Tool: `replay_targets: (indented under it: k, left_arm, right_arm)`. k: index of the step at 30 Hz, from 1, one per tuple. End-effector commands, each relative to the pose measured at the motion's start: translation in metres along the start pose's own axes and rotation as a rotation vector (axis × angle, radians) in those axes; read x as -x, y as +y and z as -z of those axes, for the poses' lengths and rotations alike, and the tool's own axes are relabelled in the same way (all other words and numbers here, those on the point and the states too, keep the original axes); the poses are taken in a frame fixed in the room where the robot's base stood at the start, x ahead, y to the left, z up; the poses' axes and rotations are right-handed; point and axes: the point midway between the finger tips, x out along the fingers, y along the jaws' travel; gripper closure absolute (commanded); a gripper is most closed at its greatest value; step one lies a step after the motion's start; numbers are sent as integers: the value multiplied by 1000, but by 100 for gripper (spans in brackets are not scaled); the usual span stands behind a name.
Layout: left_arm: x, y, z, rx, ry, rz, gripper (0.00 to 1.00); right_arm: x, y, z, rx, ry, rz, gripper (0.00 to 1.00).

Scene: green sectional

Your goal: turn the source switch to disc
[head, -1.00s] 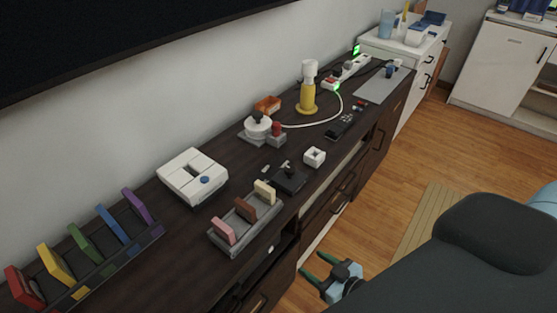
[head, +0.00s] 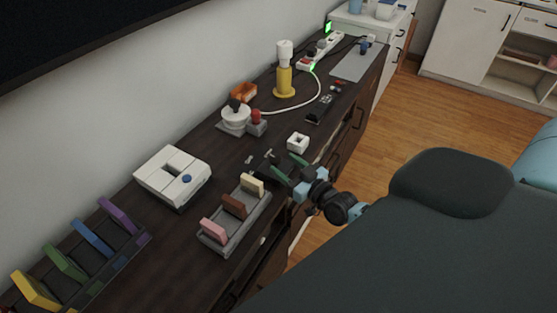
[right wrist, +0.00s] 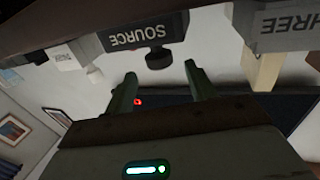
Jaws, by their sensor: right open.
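The source switch (head: 261,166) is a small dark box near the cabinet's front edge, partly hidden behind my right gripper in the head view. In the right wrist view the box appears upside down, with the word SOURCE on its grey front (right wrist: 130,36) and a round black knob (right wrist: 157,58). My right gripper (head: 287,167) is open, with its green fingers pointing at the switch. In the right wrist view its fingertips (right wrist: 160,72) lie either side of the knob's line, with nothing between them; contact cannot be told. My left gripper is out of view. The pointer setting is not readable.
A grey rack (head: 228,238) with pink, brown and cream blocks stands beside the switch. A small white cube-like holder (head: 298,142) is behind. A yellow-based lamp-like item (head: 285,85), white box (head: 172,178) and colored-slab rack (head: 97,270) share the cabinet top.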

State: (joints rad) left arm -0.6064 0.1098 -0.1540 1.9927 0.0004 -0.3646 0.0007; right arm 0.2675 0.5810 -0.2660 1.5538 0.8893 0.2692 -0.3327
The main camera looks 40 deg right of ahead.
Motion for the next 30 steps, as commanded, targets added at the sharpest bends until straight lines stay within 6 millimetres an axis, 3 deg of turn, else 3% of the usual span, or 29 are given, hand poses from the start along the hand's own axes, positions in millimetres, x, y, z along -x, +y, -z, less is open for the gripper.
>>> replay_targets:
  k: [9, 20, 30]
  left_arm:
    - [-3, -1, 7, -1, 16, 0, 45]
    - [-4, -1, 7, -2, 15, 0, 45]
    - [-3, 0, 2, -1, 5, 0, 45]
  right_arm:
    - [-30, 0, -1, 1, -2, 0, 45]
    - [-34, 0, 0, 0, -1, 1, 45]
    - [-33, 0, 0, 0, -1, 1, 89]
